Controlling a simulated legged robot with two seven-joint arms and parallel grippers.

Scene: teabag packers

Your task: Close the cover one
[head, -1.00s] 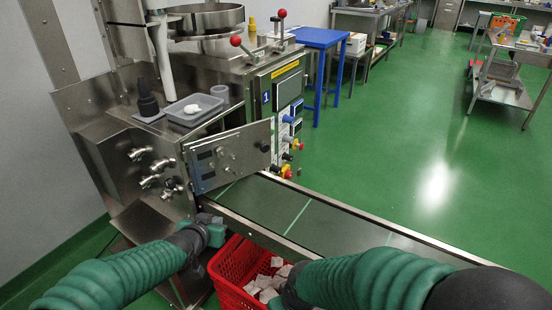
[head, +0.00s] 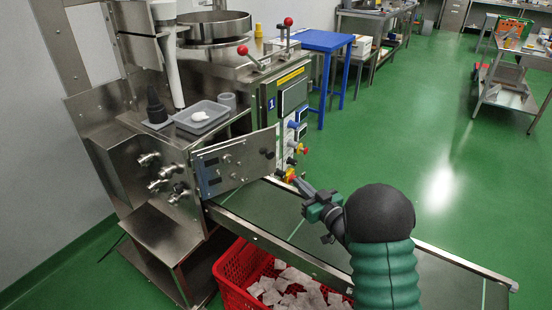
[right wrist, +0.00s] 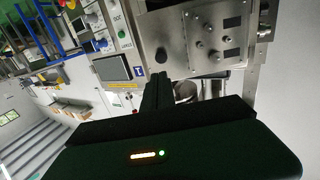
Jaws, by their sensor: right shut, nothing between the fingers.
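The cover is a flat metal panel (head: 236,161) with a black knob near its free right edge. It stands swung out from the front of the machine marked 1 (head: 271,103), above the conveyor belt. It also shows in the right wrist view (right wrist: 190,38), at the top. My right gripper (head: 301,184) is shut and empty. It is over the belt, a little right of and below the cover's free edge, apart from it in the head view. In the right wrist view its dark fingers (right wrist: 157,92) point toward the machine. My left gripper is out of view.
The belt (head: 262,203) runs from under the cover to lower right. A red crate (head: 232,276) of teabags stands below it. A grey tray (head: 201,117) sits on the machine's ledge. Buttons and knobs (head: 296,150) are on the side panel right of the cover.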

